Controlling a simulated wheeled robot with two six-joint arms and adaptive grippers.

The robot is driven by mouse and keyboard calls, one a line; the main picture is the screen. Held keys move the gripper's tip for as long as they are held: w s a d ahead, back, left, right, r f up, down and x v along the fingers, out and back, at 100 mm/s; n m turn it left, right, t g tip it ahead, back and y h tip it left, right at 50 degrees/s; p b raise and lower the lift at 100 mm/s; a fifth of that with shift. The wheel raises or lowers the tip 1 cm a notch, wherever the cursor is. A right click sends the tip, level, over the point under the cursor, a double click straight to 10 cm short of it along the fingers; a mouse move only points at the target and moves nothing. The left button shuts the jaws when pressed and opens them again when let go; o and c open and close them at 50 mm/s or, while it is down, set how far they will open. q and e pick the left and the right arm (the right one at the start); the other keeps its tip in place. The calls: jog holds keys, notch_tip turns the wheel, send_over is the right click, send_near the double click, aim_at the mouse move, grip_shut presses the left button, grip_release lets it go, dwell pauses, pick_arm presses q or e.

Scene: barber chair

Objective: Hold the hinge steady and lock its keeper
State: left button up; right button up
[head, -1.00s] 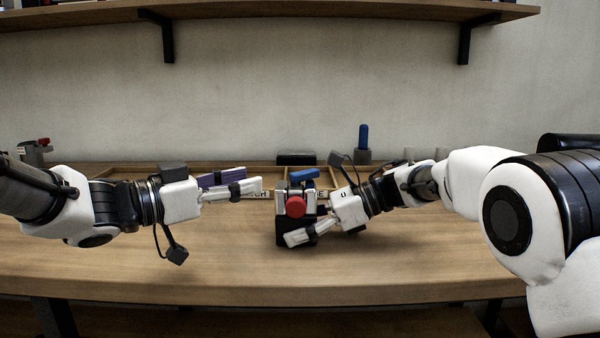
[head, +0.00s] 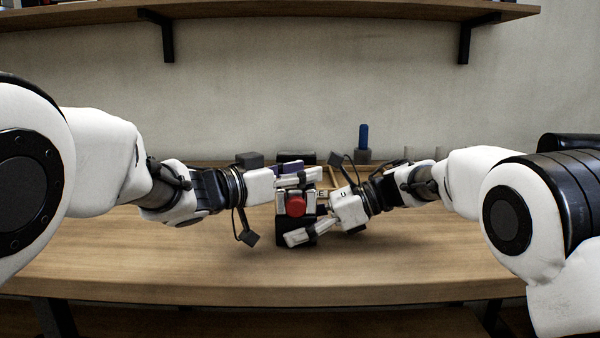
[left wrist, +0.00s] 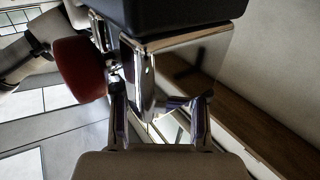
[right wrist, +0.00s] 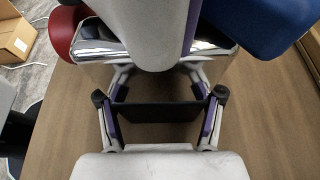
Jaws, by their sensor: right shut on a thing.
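The hinge is a chrome block on a black base (head: 287,234) with a red round knob (head: 296,205) facing me. A blue lever (right wrist: 268,18) shows at the upper right of the right wrist view; in the head view my left gripper hides it. My right gripper (head: 302,237) is shut on the hinge's lower part, from the right. My left gripper (head: 308,175) is at the top of the hinge, its fingers apart. In the left wrist view the chrome block (left wrist: 200,60) and red knob (left wrist: 78,70) are close ahead of it; contact is unclear.
A shallow wooden tray (head: 225,170) lies behind the hinge. A blue-handled tool (head: 363,138) stands in a grey holder at the back right. The front of the wooden table (head: 150,265) is clear. A shelf (head: 300,12) is high on the wall.

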pick_arm(q)
grip_shut()
jog(key=shift+r+m+g+h, duration=0.1)
jog(key=shift+m+g+h, duration=0.2)
jog(key=shift+g, duration=0.2)
jog(key=m+g+h, duration=0.2)
jog(key=m+g, duration=0.1)
jog(key=g, duration=0.1)
jog(key=shift+g, duration=0.3)
jog(key=shift+s+d+m+g+h, duration=0.1)
jog(key=shift+s+m+g+h, duration=0.1)
jog(key=shift+m+g, duration=0.9)
jog(key=shift+s+m+g+h, duration=0.15)
jog(key=shift+m+g, duration=0.55)
jog(key=shift+g, duration=0.7)
jog(key=shift+o, duration=0.6)
grip_release()
